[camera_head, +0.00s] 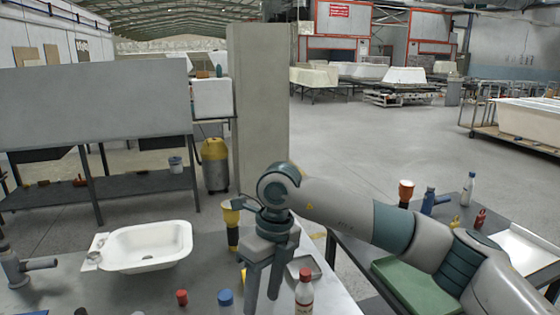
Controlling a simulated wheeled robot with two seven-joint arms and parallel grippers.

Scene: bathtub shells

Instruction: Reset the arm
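My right arm reaches in from the lower right across the front of the view. Its gripper (263,302) points down over the grey table (130,298), with its two fingers apart and nothing visible between them. A red-capped bottle (304,292) stands just right of the fingers, and a blue-capped item (226,300) is just left of them. A yellow-topped dark tool (232,222) stands behind the gripper, partly close to the wrist. My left gripper is not in view.
A white basin (148,246) lies on the table at left, with a grey tool (20,266) beside it. A small red-capped item (182,297) is in front. A right-hand table holds a green pad (405,290), bottles (468,189) and a white tray (528,250). A concrete pillar (260,110) stands behind.

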